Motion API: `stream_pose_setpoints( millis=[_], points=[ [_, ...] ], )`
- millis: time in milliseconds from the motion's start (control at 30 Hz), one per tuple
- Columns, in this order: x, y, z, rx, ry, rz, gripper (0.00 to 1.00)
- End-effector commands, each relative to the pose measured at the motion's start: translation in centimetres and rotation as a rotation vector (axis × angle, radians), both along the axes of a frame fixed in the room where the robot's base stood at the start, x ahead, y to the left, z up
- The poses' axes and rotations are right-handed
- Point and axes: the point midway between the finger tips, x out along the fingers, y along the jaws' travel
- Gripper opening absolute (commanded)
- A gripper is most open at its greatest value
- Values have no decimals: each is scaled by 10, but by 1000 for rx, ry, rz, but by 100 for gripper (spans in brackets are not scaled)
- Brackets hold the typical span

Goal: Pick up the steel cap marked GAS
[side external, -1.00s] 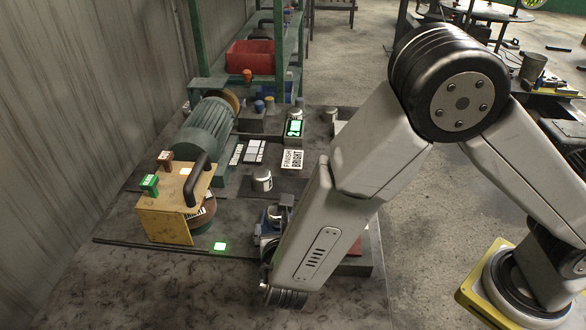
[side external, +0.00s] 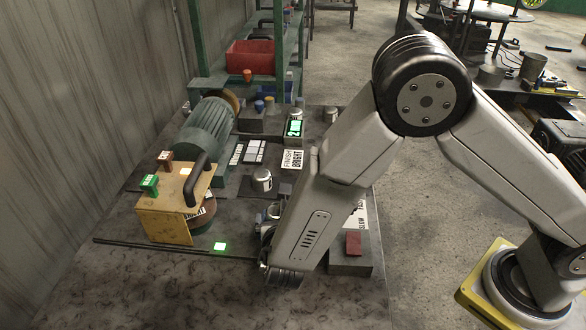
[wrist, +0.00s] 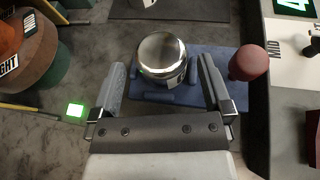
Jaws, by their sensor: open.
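A shiny domed steel cap (wrist: 162,57) stands on a blue pad (wrist: 205,88) in the wrist view. No marking on it is readable, so I cannot tell whether it is the GAS one. My gripper (wrist: 162,66) is open, with one finger on each side of the cap's near part; I see no firm grip. In the side view my gripper (side external: 268,234) is largely hidden by my forearm, and the cap near it is hardly visible. A second steel cap (side external: 262,180) stands on a dark mat beyond; its lower edge shows at the wrist view's top.
A dark red knob (wrist: 249,62) stands close right of the cap. A yellow stand (side external: 165,218) with a green motor (side external: 207,128) behind it is at the left. A grey block (side external: 351,265) with a red piece lies right of my forearm.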

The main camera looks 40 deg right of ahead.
Motion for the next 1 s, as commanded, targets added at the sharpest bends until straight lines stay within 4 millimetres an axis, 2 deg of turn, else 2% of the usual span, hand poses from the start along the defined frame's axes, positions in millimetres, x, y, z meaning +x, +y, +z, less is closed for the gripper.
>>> stream_pose_setpoints(
  millis=[300,833,867,1000],
  points=[
    [23,-17,-12,-1,1,-3,100],
    [24,-18,-12,-1,1,-1,100],
    [24,-18,-12,-1,1,-1,94],
    [24,-18,-12,-1,1,-1,49]
  ],
)
